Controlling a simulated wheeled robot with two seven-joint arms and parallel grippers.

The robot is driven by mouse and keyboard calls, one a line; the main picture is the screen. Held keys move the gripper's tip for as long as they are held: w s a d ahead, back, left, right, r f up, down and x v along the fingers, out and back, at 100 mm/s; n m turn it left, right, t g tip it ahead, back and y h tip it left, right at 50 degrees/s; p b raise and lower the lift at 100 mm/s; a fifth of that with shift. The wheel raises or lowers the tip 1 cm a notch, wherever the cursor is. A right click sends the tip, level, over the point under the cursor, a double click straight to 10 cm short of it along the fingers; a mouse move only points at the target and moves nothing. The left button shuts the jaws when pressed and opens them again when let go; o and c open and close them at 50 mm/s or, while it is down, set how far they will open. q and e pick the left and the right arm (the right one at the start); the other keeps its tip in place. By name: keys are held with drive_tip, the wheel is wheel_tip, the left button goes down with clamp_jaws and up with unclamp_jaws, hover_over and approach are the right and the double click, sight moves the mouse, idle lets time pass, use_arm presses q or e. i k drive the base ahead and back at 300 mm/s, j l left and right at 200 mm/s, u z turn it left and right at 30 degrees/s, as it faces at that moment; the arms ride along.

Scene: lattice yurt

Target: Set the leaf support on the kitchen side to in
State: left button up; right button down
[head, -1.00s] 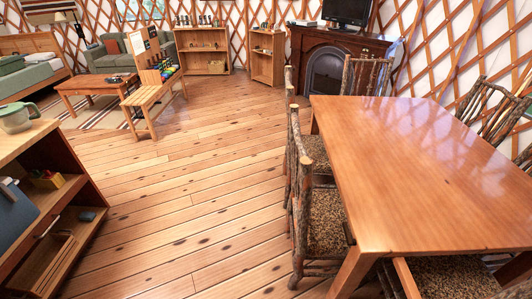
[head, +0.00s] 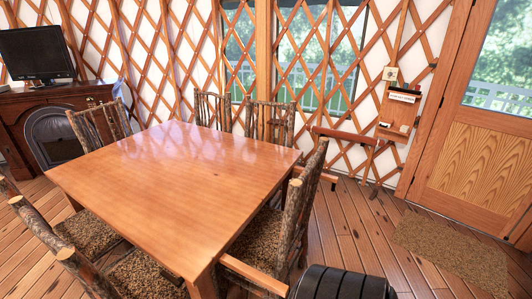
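The wooden dining table (head: 170,170) fills the middle of the head view. A light wooden bar (head: 254,274) juts out to the right from under its near right corner, and it looks like a pulled-out leaf support. A second, shorter bar (head: 318,175) sticks out past the chair near the far right corner and looks similar. I cannot tell which of them is on the kitchen side. The chair at the right side hides part of the table edge between them. Neither gripper is in view.
Rustic log chairs with speckled seats stand around the table, one (head: 290,215) close between the two bars. A black ridged rounded thing (head: 345,284) is at the bottom edge. Floor (head: 345,235) is open right of the table, towards a doormat (head: 450,247) and door (head: 482,130).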

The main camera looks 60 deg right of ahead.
sight(274, 285)
drive_tip(key=l+z, duration=0.15)
drive_tip(key=z, duration=1.9)
drive_tip(key=l, duration=0.1)
